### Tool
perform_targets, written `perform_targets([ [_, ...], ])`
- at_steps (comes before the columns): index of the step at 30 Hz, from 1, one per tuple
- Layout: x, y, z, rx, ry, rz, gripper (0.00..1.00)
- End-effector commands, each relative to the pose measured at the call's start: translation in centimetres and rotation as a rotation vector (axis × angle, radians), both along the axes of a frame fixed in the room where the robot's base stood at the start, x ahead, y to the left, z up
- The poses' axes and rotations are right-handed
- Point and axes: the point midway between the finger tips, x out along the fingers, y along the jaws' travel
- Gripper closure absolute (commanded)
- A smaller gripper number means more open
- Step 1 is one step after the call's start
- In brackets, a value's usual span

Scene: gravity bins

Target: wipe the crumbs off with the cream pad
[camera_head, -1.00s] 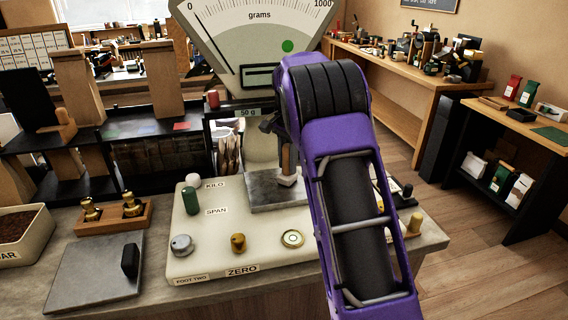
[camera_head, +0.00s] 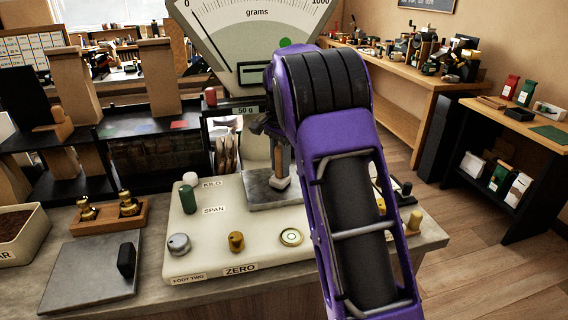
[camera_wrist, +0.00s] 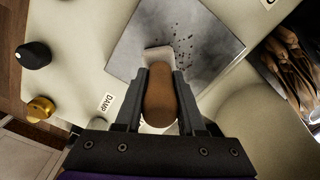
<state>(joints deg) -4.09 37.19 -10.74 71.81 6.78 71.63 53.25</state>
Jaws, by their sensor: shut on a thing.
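My gripper (camera_wrist: 160,98) is shut on the brown wooden handle (camera_wrist: 160,92) of the cream pad (camera_wrist: 158,54). The pad is at the near edge of the grey metal plate (camera_wrist: 128,60), over or on it; I cannot tell whether it touches. Dark crumbs (camera_wrist: 183,42) lie scattered on the plate beyond and to the right of the pad in the wrist view. In the head view the cream pad (camera_head: 279,182) is low over the plate (camera_head: 262,202), and my purple arm hides the plate's right part.
The plate is on a cream scale with a tall dial (camera_head: 255,35) behind it. Knobs stand on its body, including a green knob (camera_head: 188,199) and a brass knob (camera_head: 236,242). Brass weights (camera_head: 128,204) stand in a wooden block at left.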

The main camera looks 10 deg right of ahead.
Motion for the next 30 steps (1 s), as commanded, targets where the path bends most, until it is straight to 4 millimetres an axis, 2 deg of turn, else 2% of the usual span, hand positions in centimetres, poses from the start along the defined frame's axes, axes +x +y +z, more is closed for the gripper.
perform_targets([
  [14,-0.4,0.4,0.1,0.000,-0.002,0.000,1.00],
  [30,-2.7,2.7,-0.1,0.000,-0.002,-0.001,1.00],
])
